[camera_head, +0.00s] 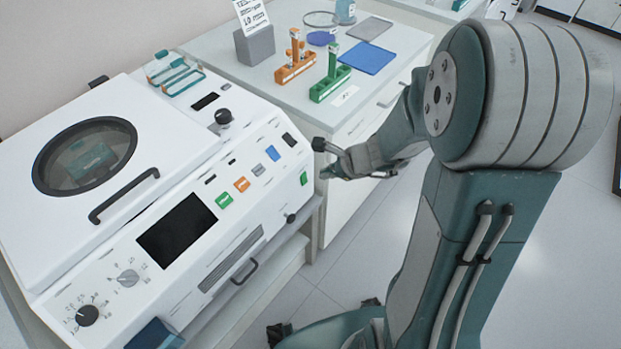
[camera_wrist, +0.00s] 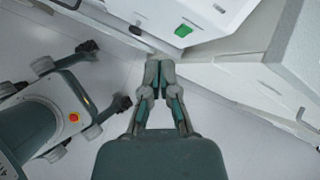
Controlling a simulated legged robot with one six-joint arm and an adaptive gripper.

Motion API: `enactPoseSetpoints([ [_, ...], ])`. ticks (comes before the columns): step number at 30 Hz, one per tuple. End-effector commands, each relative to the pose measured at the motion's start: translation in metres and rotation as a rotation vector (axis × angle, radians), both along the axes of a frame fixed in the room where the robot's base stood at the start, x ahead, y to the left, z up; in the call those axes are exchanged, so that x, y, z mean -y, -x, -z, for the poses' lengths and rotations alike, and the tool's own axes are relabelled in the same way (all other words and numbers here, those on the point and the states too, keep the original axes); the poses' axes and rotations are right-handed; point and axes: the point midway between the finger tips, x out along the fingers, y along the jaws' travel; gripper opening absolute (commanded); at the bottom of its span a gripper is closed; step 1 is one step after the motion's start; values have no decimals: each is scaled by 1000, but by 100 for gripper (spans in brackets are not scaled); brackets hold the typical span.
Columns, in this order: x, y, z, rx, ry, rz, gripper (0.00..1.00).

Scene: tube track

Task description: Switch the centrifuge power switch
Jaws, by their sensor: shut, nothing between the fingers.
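The centrifuge (camera_head: 140,200) is the large white machine on the left in the head view, with a round lid window, a dark screen and a row of buttons. A green switch (camera_head: 303,178) sits on its right side face, near the front corner. In the wrist view the green switch (camera_wrist: 183,30) shows on the white side, above and slightly right of my fingertips. My gripper (camera_wrist: 160,65) is shut and empty, with its fingertips apart from the switch. In the head view my gripper (camera_head: 322,160) is just right of the centrifuge's side. Whether the switch is on or off cannot be told.
A white bench (camera_head: 225,62) behind holds an orange tube rack (camera_head: 295,70), a green tube rack (camera_head: 329,86), a grey block (camera_head: 254,46) and a blue mat (camera_head: 367,58). Its drawers (camera_head: 345,140) stand close behind my gripper. Open floor (camera_head: 345,268) lies in front.

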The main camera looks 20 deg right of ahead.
Motion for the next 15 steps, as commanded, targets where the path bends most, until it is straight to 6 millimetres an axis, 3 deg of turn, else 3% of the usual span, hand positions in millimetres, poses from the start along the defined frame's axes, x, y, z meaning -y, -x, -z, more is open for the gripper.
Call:
enactPoseSetpoints([
  [3, 18, -7, 34, -87, -82, 189, 0],
  [7, 33, -10, 61, -157, -146, 357, 0],
  [15, 45, -11, 81, -208, -192, 484, 0],
])
